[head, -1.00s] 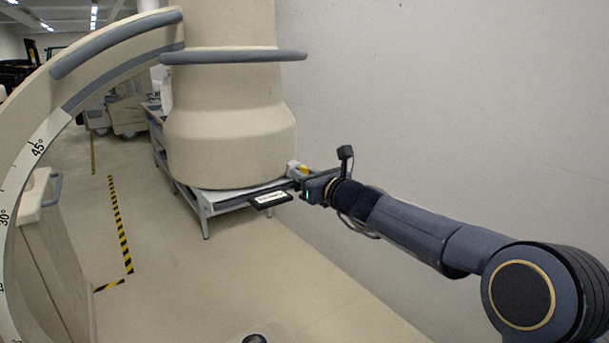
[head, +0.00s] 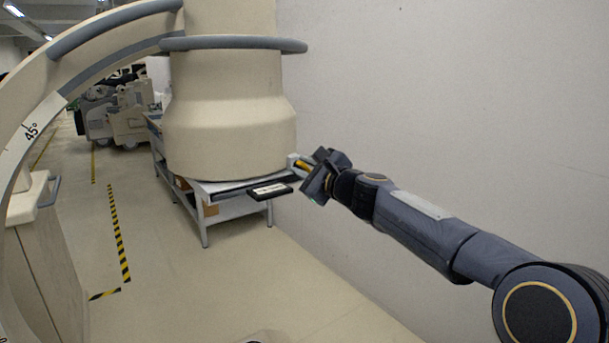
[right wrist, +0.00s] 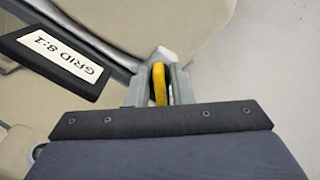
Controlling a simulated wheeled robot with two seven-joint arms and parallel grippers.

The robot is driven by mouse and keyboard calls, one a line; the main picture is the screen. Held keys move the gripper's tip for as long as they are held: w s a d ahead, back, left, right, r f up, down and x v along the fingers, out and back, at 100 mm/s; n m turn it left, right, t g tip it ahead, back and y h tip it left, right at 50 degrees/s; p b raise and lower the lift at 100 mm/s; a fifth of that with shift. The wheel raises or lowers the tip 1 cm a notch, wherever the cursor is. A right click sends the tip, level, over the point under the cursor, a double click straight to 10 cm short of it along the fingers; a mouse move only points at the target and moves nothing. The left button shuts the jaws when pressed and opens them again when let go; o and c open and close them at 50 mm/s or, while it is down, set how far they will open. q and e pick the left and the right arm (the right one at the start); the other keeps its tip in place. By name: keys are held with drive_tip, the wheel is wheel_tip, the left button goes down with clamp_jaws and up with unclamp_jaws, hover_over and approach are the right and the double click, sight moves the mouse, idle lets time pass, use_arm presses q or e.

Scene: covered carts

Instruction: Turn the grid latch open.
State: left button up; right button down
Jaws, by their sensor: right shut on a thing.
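The grid latch (head: 302,165) is a small yellow lever at the lower right edge of the big beige cylindrical housing. It also shows in the right wrist view (right wrist: 159,84), upright between the fingers. My right gripper (head: 306,170) is at the latch, and its fingers (right wrist: 153,88) are shut on the yellow lever from both sides. The black grid handle (head: 270,191) with a white label sticks out to the left of the latch. Its label reads "GRID 8:1" upside down in the right wrist view (right wrist: 62,60). My left gripper is not in view.
The beige housing (head: 230,120) with a grey ring rail (head: 233,44) stands above the latch. A curved arm with angle marks (head: 35,115) fills the left. A grey table (head: 222,210) stands behind. A plain wall (head: 450,100) is close on the right. Floor in front is clear.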

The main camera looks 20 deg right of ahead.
drive_tip(key=n, duration=0.1)
drive_tip(key=n+b, duration=0.1)
drive_tip(key=n, duration=0.1)
drive_tip(key=n+b, duration=0.1)
drive_tip(key=shift+f+n, duration=0.25)
drive_tip(key=shift+n, duration=0.05)
drive_tip(key=n+b, duration=0.1)
drive_tip(key=n, duration=0.3)
drive_tip(key=shift+a+b, duration=0.1)
drive_tip(key=shift+b, duration=0.3)
drive_tip(key=shift+n, duration=0.4)
drive_tip(key=c, duration=1.5)
unclamp_jaws()
drive_tip(key=shift+s, duration=0.1)
drive_tip(key=b+v, duration=0.2)
drive_tip(key=v, duration=0.5)
drive_tip(key=shift+s+r, duration=0.1)
drive_tip(key=shift+s, duration=0.2)
drive_tip(key=shift+s, duration=0.1)
